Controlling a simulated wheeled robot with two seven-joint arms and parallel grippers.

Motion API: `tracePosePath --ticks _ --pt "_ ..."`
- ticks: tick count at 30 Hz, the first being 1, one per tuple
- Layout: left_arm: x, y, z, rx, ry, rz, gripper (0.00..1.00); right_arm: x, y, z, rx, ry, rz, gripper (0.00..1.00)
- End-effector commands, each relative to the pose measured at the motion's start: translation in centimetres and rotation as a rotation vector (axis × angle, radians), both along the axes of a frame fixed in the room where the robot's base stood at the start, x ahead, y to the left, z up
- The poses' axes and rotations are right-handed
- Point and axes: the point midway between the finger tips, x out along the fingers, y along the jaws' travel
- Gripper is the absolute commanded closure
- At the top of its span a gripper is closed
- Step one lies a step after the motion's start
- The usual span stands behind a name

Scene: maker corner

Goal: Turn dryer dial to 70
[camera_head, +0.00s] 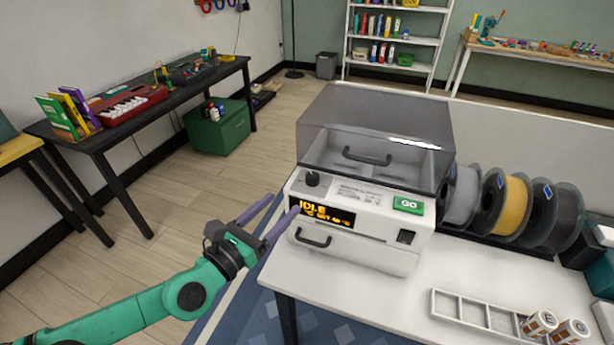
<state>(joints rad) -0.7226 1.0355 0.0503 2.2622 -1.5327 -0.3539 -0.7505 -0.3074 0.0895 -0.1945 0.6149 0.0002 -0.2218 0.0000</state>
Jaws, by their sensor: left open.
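The dryer (355,242) is a white box with a smoky clear lid (375,115) and stands on the white table. Its dark round dial (312,178) is at the upper left of the front panel. Below the dial, a display (320,211) reads IDLE in yellow, with a second line too small to read. A green GO button (408,204) sits at the right of the panel. My right gripper is not in view.
Several filament spools (510,205) stand in a row right of the dryer. A sectioned white tray (475,312) and small jars (540,323) lie at the front right. The white tabletop (375,290) in front of the dryer is clear.

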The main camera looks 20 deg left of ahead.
Motion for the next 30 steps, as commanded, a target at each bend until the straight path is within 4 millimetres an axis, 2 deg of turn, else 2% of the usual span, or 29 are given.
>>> tracePosePath --ticks 1,5,12,18,21,28,29,30 --pt "0.6 -0.1 0.5 -0.003 -0.005 0.002 0.3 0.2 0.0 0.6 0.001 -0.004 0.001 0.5" --pt "2.0 -1.0 0.6 -0.003 -0.005 -0.008 0.3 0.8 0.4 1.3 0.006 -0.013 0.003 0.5" --pt "6.1 -2.1 0.6 -0.006 -0.002 -0.002 0.3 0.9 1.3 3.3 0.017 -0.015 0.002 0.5" --pt "9.3 -3.3 0.3 -0.004 -0.001 -0.006 0.3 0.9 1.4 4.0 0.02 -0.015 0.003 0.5" --pt "10.0 -3.6 0.1 -0.002 0.0 -0.006 0.3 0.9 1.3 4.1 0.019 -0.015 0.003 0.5" --pt "10.0 -3.7 0.0 -0.002 0.001 -0.007 0.3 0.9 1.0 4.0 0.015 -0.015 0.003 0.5" --pt "10.0 -3.6 0.0 -0.002 0.001 -0.007 0.37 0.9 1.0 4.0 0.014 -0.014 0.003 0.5" --pt "10.0 -3.6 0.0 -0.002 0.001 -0.007 0.53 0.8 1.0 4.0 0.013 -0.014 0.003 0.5"
